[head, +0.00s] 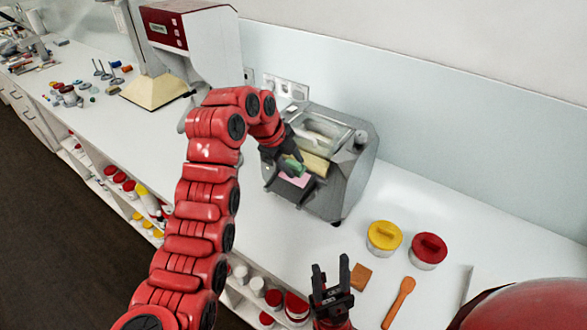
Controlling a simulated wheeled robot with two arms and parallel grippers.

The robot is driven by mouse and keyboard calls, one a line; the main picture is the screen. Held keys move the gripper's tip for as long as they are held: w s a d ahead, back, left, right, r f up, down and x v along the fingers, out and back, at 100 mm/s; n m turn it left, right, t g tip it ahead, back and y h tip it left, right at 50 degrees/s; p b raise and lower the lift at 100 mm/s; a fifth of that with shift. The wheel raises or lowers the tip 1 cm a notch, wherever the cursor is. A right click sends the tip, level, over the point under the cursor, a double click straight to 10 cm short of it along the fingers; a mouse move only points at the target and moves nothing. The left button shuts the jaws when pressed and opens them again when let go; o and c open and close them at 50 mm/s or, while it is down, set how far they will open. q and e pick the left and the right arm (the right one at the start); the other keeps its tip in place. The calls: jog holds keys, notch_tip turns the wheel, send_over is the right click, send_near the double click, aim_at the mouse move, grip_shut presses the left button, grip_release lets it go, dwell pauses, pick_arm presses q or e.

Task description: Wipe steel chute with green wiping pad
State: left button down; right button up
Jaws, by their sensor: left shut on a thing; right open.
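My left gripper (289,153) is shut on the green wiping pad (293,166). It holds the pad low over the front of a grey steel mill (350,165), beside a cream roller. The steel chute (290,189) is the sloping front part of the mill, with a pink patch (297,179) on it just below the pad. I cannot tell whether the pad touches the chute. My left arm hides part of the mill's left side. My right gripper (331,268) is open and empty near the front edge of the counter.
Right of the mill stand a yellow-lidded jar (384,237) and a red-lidded jar (428,249). A brown square (361,276) and an orange spatula (399,301) lie near my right gripper. A white and red machine (190,35) stands at the back left. Shelves below hold jars.

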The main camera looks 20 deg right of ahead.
aim_at(293, 193)
pick_arm(q)
jog(key=shift+d+f, duration=0.15)
jog(key=shift+d, duration=0.05)
jog(key=shift+w+a+p+x, duration=0.1)
jog(key=shift+p+x, duration=0.45)
jog(key=shift+x, duration=0.25)
jog(key=shift+w+a+p+x, duration=0.1)
jog(key=shift+w+p+x, duration=0.05)
jog(key=shift+p+x, duration=0.5)
jog(key=shift+f+b, duration=0.45)
jog(key=shift+f, duration=0.15)
jog(key=shift+s+a+f+b, duration=0.35)
jog(key=shift+s+a+b, duration=0.1)
jog(key=shift+a+b, duration=0.15)
jog(key=shift+s+a+f, duration=0.1)
jog(key=shift+s+a, duration=0.1)
jog(key=shift+a, duration=0.05)
jog(key=shift+s+a+f+b, duration=0.35)
jog(key=shift+s+a, duration=0.1)
jog(key=shift+a, duration=0.1)
jog(key=shift+s+a+r, duration=0.1)
jog(key=shift+s+a, duration=0.1)
jog(key=shift+a, duration=0.05)
jog(key=shift+w+d+f+b, duration=0.15)
jog(key=shift+f+b, duration=0.35)
jog(key=shift+b, duration=0.25)
